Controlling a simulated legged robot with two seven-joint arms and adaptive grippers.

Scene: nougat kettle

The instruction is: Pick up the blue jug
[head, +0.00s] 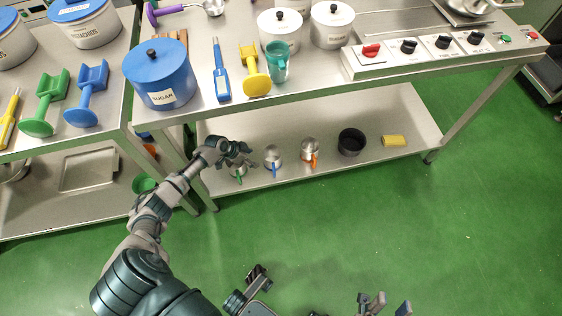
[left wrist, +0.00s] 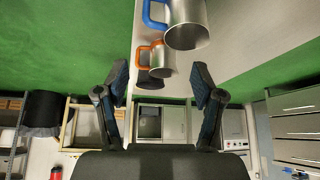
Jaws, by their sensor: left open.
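The blue jug (head: 273,153) is a steel jug with a blue handle, standing on the lower shelf of the middle table. In the left wrist view the blue jug (left wrist: 188,28) shows at the top, beyond my fingertips and not between them. My left gripper (head: 238,149) is open and empty, left of the blue jug, over a jug with a green handle (head: 239,171) that it partly hides. Its spread fingers also show in the left wrist view (left wrist: 161,82). Parts of my right gripper seem to show at the bottom edge of the head view, cut off; its state is unclear.
To the right on the shelf (head: 420,122) stand an orange-handled jug (head: 310,146), a black pot (head: 351,143) and a yellow sponge (head: 394,141). The tabletop above holds a blue sugar pot (head: 160,72) and a teal mug (head: 278,65). Green floor in front is clear.

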